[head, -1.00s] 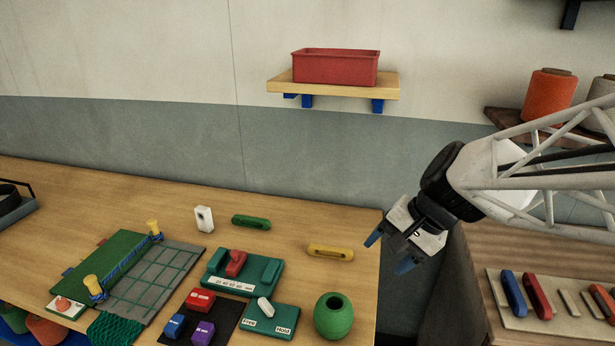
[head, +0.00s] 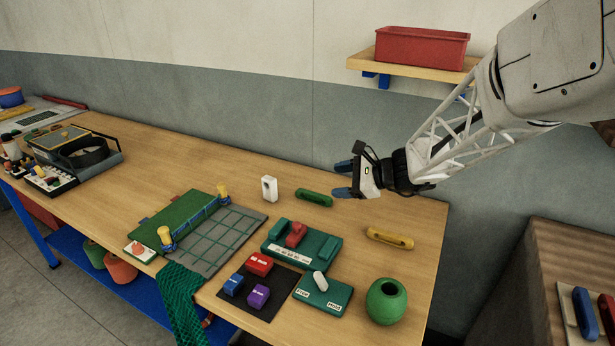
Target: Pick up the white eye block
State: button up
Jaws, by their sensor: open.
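The white eye block (head: 269,188) stands upright on the wooden table, toward the back, with a dark hole in its face. My gripper (head: 343,179) is open and empty, above the table to the right of the block and apart from it. Its two blue fingers point left, toward the block's side. A green netting needle-like piece (head: 314,198) lies between the block and my gripper, below the fingers in the picture.
A green holder with a red piece (head: 300,243) stands in front of the block. A green and grey net board (head: 212,238) lies to the left. A yellow piece (head: 389,238) and a green round pot (head: 386,301) are at the right. A red bin (head: 422,48) sits on a wall shelf.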

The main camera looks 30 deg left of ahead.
jog(key=w+a+f+m+t+y, duration=0.1)
jog(key=w+a+f+m, duration=0.15)
jog(key=a, duration=0.35)
jog(key=w+a+f+m+y, duration=0.2)
jog(key=w+a+f, duration=0.15)
jog(key=a, duration=0.25)
jog(key=m+t+y, duration=0.1)
jog(key=m+t, duration=0.2)
jog(key=m, duration=0.2)
send_near(275, 183)
jog(key=a, duration=0.4)
jog(key=shift+w+a, duration=0.2)
jog(key=shift+a, duration=0.15)
jog(key=shift+a, duration=0.1)
jog(key=shift+w+a, duration=0.15)
jog(key=shift+a, duration=1.05)
jog(key=shift+w+a, duration=0.2)
jog(key=shift+a, duration=0.65)
jog(key=shift+w+a, duration=0.15)
jog(key=shift+a, duration=0.7)
jog(key=shift+w+a, duration=0.2)
jog(key=shift+a, duration=0.65)
jog(key=c, duration=1.1)
